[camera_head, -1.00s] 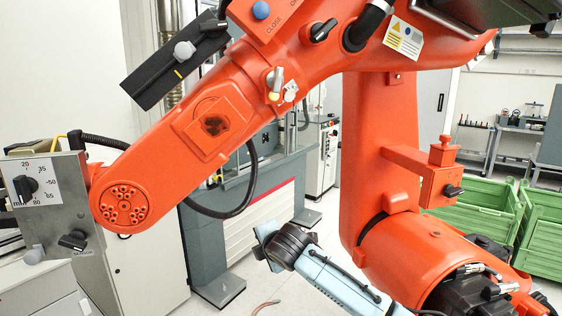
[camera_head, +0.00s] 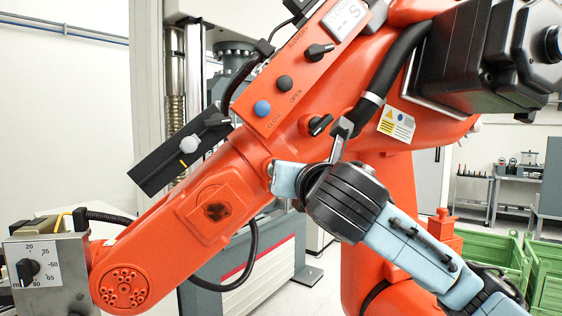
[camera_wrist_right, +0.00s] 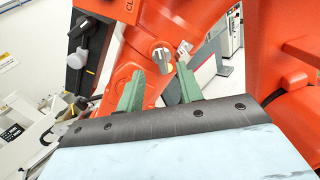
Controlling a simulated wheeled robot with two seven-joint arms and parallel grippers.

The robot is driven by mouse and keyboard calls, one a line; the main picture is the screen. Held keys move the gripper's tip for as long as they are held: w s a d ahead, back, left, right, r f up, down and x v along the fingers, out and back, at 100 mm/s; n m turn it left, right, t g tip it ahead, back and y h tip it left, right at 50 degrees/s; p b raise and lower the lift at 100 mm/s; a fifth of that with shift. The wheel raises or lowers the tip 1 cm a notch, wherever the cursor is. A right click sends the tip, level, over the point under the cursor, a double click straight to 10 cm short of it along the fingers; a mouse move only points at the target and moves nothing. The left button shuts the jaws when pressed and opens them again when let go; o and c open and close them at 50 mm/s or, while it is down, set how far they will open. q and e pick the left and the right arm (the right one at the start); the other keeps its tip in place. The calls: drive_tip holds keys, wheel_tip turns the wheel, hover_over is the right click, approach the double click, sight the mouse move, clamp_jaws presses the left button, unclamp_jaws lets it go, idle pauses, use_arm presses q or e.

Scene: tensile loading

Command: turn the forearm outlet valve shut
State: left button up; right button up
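The forearm outlet valve, a small silvery handle (camera_wrist_right: 161,56) on the orange forearm, shows in the right wrist view just beyond and between my green fingertips. In the head view it is mostly hidden behind my gripper. My right gripper (camera_wrist_right: 160,78) is open, with one finger on each side of the valve in the picture; I cannot tell whether either touches it. In the head view the right gripper (camera_head: 290,178) is in front of the orange forearm (camera_head: 170,205). My left gripper is not in view.
A blue button (camera_head: 262,108), a dark button (camera_head: 284,82) and black knobs (camera_head: 319,124) sit on the orange arm close above my gripper. A black bar (camera_head: 180,158) with a grey knob is at its left. A dial box (camera_head: 70,270) stands at the far left. Green crates (camera_head: 545,270) are at right.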

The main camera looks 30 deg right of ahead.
drive_tip(key=p+x, duration=0.1)
drive_tip(key=x, duration=0.7)
drive_tip(key=shift+p, duration=0.3)
drive_tip(key=shift+w, duration=0.1)
clamp_jaws()
